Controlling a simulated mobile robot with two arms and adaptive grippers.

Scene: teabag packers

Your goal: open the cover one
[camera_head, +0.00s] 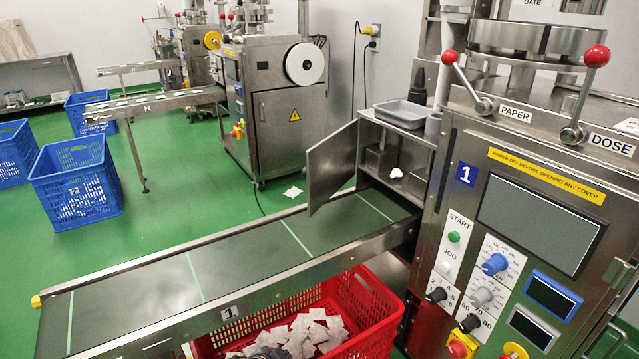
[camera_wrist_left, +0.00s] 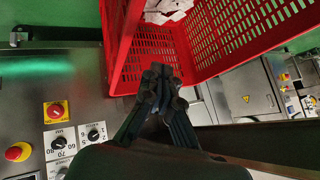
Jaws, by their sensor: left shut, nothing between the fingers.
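Machine one, the steel machine marked 1 (camera_head: 465,176), fills the right of the head view. Its metal cover (camera_head: 332,168) stands swung out above the conveyor, and the compartment (camera_head: 378,160) beside it is open, with a small white lump (camera_head: 396,173) inside. My left gripper (camera_wrist_left: 160,75) is shut and empty in the wrist view, in front of the red crate (camera_wrist_left: 135,60). The machine's knobs show at that view's left. A dark shape at the head view's bottom edge, by the crate, may be this gripper. My right gripper is in neither view.
A conveyor (camera_head: 240,262) runs left from the machine. The red crate below it (camera_head: 375,305) holds many white teabags. A grey tray (camera_head: 402,113) sits on the compartment. Blue crates (camera_head: 75,180) and another machine (camera_head: 285,100) stand behind, with open green floor between.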

